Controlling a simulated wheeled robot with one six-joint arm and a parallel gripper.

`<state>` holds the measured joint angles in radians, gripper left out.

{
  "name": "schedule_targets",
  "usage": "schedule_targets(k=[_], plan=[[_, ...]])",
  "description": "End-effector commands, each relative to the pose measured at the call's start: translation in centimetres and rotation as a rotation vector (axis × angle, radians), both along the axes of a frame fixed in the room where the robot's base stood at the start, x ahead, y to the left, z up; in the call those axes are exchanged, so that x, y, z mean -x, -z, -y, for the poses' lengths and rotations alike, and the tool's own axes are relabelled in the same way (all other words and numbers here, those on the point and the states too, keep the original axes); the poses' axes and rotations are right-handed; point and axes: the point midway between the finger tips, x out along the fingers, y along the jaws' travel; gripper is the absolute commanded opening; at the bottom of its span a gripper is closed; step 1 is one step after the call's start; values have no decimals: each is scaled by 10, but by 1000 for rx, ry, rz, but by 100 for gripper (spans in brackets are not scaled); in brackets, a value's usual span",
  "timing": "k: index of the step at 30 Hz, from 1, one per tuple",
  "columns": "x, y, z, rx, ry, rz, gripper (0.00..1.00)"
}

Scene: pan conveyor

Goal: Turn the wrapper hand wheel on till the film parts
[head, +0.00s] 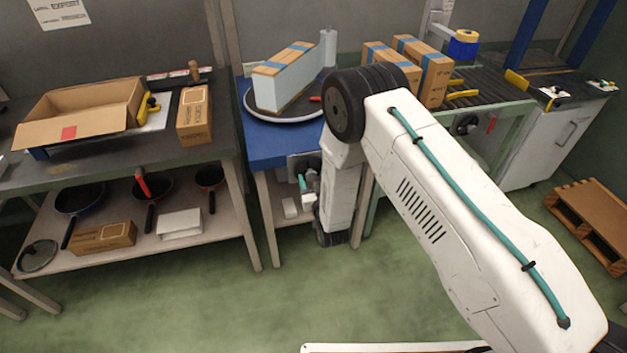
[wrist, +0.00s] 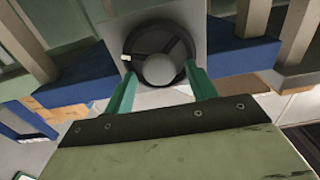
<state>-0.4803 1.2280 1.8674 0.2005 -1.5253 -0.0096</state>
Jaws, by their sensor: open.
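The wrapper hand wheel (wrist: 150,42) is black with spokes, a pale round hub and a small white mark at its left rim. It sits on a grey plate (wrist: 186,14). My gripper (wrist: 163,84) is open, with one teal finger at each side of the wheel's near part; I cannot tell whether they touch it. In the head view my gripper (head: 303,184) is low at the blue wrapper table (head: 262,140), largely covering the wheel. A carton wrapped in pale film (head: 285,92) stands on the turntable (head: 262,115), beside the film roll (head: 327,48). Whether film joins them is unclear.
Blue-taped cartons (head: 436,80) stand right of the wrapper by a roller conveyor (head: 490,88). A bench (head: 75,178) at left holds an open carton (head: 85,110), with pans (head: 80,198) below. A pallet (head: 590,215) lies at right.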

Motion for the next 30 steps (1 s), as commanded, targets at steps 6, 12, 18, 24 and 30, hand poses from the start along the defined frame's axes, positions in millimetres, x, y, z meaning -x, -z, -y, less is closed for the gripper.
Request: schedule_targets(k=[6, 12, 18, 24, 30], plan=[[0, 0, 0, 0, 0, 0, 13], [0, 0, 0, -10, 0, -3, 13], [0, 0, 0, -75, 0, -22, 13], [0, 0, 1, -200, 0, -57, 13], [0, 0, 1, -328, 0, -94, 13]])
